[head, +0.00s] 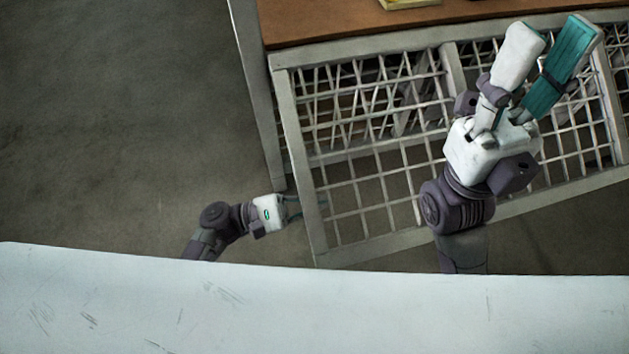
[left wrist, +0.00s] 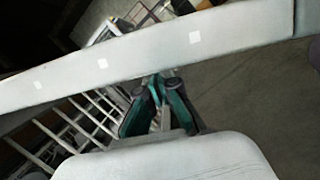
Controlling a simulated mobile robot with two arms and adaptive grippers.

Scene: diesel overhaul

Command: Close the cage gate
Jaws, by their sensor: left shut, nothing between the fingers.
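The cage gate (head: 372,245) is a pale metal frame with a wire grid, below a wooden top in the head view. Its left upright stands apart from the cage's corner post (head: 257,100) at the lower end, so it looks ajar. My left gripper (head: 296,208) is shut and empty, with its fingertips close beside that upright; I cannot tell whether they touch. In the left wrist view, the shut fingers (left wrist: 160,88) point at a pale bar (left wrist: 120,58) with white patches. My right gripper (head: 556,38) looks open and empty, high in front of the grid, hiding part of it.
The wooden top (head: 330,20) carries a yellowish item (head: 408,3) at the upper edge. Dark clutter shows behind the grid. The grey floor (head: 120,130) left of the cage is clear. A pale scratched surface crosses the bottom of the head view.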

